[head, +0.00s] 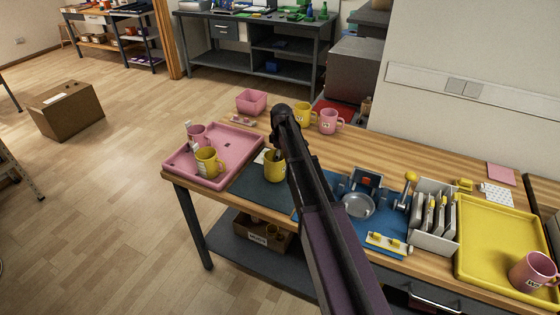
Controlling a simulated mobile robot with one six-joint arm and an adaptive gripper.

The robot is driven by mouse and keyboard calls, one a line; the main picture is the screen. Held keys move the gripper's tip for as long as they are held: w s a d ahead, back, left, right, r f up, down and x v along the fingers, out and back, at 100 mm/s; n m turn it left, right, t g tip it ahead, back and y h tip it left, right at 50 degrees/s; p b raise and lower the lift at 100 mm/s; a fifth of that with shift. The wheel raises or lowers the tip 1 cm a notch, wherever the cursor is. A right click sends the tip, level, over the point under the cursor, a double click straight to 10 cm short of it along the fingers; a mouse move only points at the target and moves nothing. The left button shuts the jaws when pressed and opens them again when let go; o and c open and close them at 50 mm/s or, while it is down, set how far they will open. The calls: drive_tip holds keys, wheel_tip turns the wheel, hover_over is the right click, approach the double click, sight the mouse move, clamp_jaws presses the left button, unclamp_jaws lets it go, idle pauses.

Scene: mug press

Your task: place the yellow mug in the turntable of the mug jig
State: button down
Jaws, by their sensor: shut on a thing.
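A yellow mug (274,171) is at the end of my arm, over the dark blue mat (255,190). My gripper (276,155) is shut on this mug near its rim; the arm hides part of the fingers and the mug's right side. I cannot tell whether the mug touches the mat. The mug jig (367,181) stands to the right of my arm on a blue mat. Its round silver turntable (358,206) looks empty, and my arm passes close on its left. Another yellow mug (208,162) stands on the pink tray, and another yellow mug (303,115) stands at the back.
The pink tray (229,131) also holds a pink mug (197,134). A pink mug (329,122) and pink box (251,101) stand at the back. Right of the jig are a yellow-knobbed lever (410,177), a rack (433,239) of plates and a yellow tray (490,240) with a pink mug (533,271).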

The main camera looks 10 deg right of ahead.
drive_tip(key=shift+r, duration=0.15)
wheel_tip(320, 180, up, 4)
drive_tip(key=p, duration=0.3)
drive_tip(key=shift+f+p, duration=0.25)
drive_tip(key=shift+p, duration=0.1)
drive_tip(key=s+a+r+p, duration=0.1)
drive_tip(key=s, duration=1.5)
drive_tip(key=shift+a, duration=0.2)
